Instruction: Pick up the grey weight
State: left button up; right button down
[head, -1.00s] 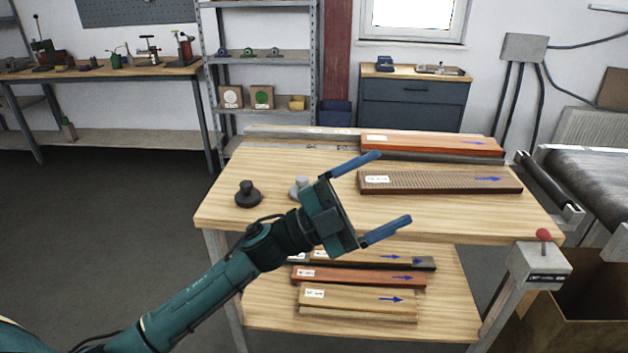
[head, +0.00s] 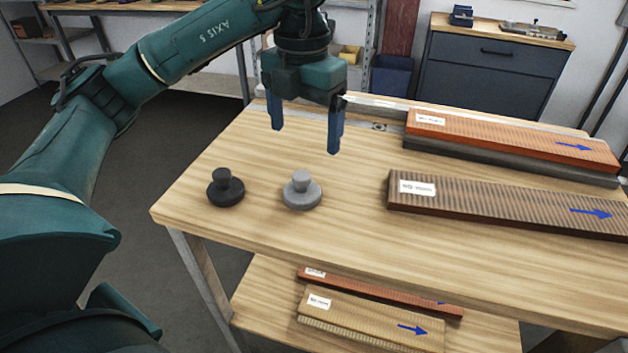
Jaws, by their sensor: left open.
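The grey weight (head: 301,192) stands upright on the wooden table top (head: 350,222), a round base with a knob on top. A similar black weight (head: 226,190) stands to its left. My left gripper (head: 305,138) is open and empty, its blue fingers pointing down. In the picture it is above and slightly beyond the grey weight, not touching it. My right gripper is not in view.
A brown ribbed board (head: 500,202) with a blue arrow lies right of the grey weight. An orange board (head: 510,140) on a dark one lies behind it. More boards lie on the lower shelf (head: 258,297). The table's front left is clear.

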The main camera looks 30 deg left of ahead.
aim_at(301, 174)
pick_arm(q)
jog(key=f, duration=0.6)
jog(key=shift+s+f, duration=0.25)
jog(key=shift+f, duration=0.1)
jog(key=shift+w+a+f, duration=0.1)
jog(key=shift+a+f, duration=0.1)
jog(key=shift+f, duration=1.2)
jog(key=shift+w+a+f, duration=0.1)
jog(key=shift+a+f, duration=0.05)
jog(key=shift+f, duration=1.2)
jog(key=shift+r, duration=0.1)
jog(key=c, duration=1.4)
